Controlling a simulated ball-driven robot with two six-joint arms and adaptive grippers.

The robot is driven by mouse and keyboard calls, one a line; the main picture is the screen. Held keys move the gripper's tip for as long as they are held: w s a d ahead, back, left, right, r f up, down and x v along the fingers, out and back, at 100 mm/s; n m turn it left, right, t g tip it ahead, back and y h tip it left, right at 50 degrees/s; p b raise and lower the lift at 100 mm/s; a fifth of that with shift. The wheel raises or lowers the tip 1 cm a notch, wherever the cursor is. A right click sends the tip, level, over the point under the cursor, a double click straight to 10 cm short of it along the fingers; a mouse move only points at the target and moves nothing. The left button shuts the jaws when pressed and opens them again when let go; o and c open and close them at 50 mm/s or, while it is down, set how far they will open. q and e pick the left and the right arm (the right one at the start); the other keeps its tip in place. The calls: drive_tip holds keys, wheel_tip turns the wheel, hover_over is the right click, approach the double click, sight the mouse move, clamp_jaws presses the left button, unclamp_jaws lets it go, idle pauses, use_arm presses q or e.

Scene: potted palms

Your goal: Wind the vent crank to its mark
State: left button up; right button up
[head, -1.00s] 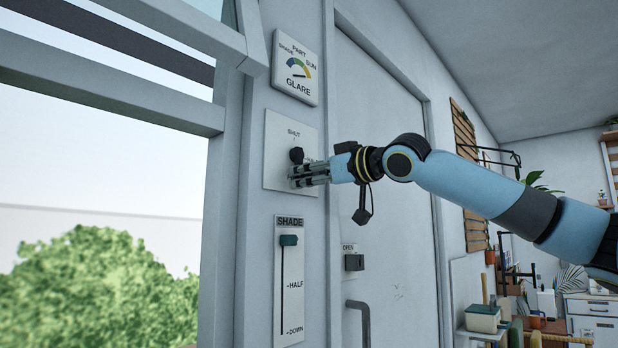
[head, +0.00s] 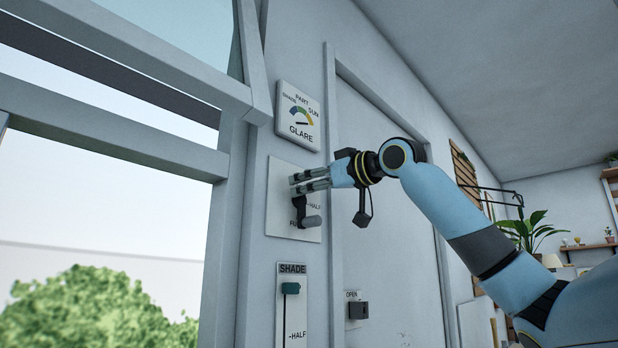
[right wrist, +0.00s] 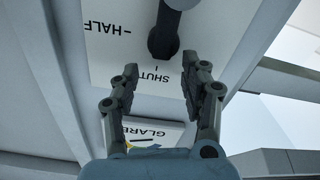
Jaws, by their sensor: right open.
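The vent crank (head: 302,208) is dark grey and sits on a white plate (head: 281,212) on the wall. Its arm points down, toward a partly hidden label beginning "FU", and its grip sticks out. The HALF label is at the right. In the right wrist view, which is upside down, the crank hub (right wrist: 163,42) shows beside the SHUT label and tick. My right gripper (head: 294,184) is open and empty in front of the plate, above the crank grip. In the wrist view the fingertips (right wrist: 160,64) lie apart, just short of the hub. My left gripper is not in view.
A GLARE gauge (head: 298,117) hangs above the plate. A SHADE slider (head: 290,289) is below it, with an OPEN switch (head: 357,310) at the right by a door (head: 385,250). A window frame (head: 110,125) stands at the left.

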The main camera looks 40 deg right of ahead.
drive_tip(key=shift+r, duration=1.05)
